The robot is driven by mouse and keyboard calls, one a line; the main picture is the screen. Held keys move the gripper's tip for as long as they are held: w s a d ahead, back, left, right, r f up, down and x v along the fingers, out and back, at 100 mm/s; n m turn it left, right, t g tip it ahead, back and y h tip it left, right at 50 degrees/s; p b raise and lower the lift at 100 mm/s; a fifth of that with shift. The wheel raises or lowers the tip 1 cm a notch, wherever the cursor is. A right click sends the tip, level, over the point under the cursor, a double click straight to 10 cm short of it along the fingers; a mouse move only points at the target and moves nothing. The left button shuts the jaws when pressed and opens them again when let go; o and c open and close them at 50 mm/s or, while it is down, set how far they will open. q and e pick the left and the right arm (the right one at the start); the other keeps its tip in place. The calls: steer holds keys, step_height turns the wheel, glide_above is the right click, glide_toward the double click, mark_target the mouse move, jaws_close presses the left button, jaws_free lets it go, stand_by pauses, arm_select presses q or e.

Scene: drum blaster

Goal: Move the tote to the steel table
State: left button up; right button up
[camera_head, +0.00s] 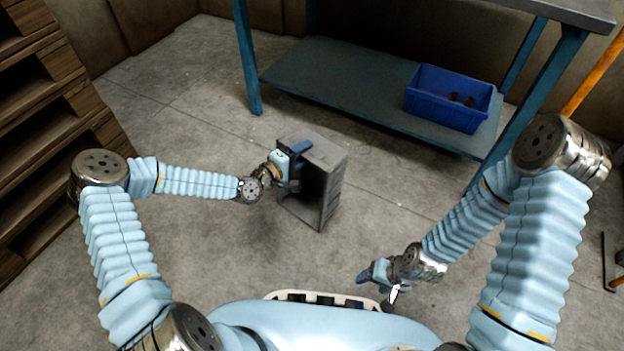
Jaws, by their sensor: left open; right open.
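A grey tote (332,186) stands on the floor near the middle of the head view, seemingly tipped up on its side with its dark opening toward me. My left gripper (297,165) is open at the tote's upper left edge. Its fingers overlap the tote in the picture, and I cannot tell whether they touch it. My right gripper (376,283) is open and empty, low in front of my body, apart from the tote. The steel table (570,8) has a grey top, only partly in view at the top right, and blue legs.
The table's lower shelf (330,75) holds a blue bin (445,98) with small brown items. Stacked wooden pallets (60,110) stand at the left. An orange pole (595,72) is at the right. Bare floor surrounds the tote.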

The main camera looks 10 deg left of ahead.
arm_select(q)
steer(key=shift+x, duration=1)
steer(key=shift+c, duration=0.3)
steer(key=c, duration=0.7)
jaws_close()
steer(key=shift+r, duration=0.15)
